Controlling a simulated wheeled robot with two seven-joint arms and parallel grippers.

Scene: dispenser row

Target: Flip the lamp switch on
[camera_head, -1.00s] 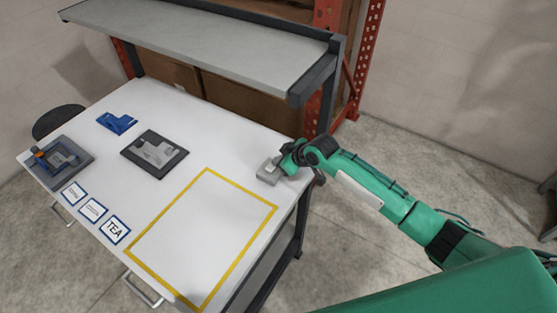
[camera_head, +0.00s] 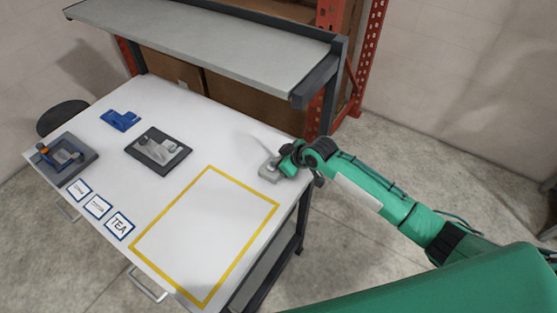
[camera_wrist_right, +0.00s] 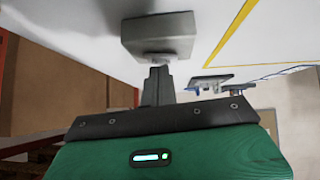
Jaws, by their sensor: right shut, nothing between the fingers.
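A small grey switch box (camera_head: 268,172) is fixed near the right edge of the white table. It shows large in the right wrist view (camera_wrist_right: 158,38), with a paler part at its lower side. My right gripper (camera_head: 280,167) is at the box, its arm coming in from the right. In the right wrist view the shut, empty fingers (camera_wrist_right: 158,72) are right at the paler part. I cannot tell whether they touch it. The fingers hide part of the switch, so its position is unclear. I cannot make out a lamp. My left gripper is not in view.
A yellow taped rectangle (camera_head: 137,246) lies left of the box, empty. Dark fixtures (camera_head: 135,148), a blue part (camera_head: 121,120) and labelled cards (camera_head: 119,226) are farther left. A grey shelf (camera_head: 200,40) overhangs the table's back.

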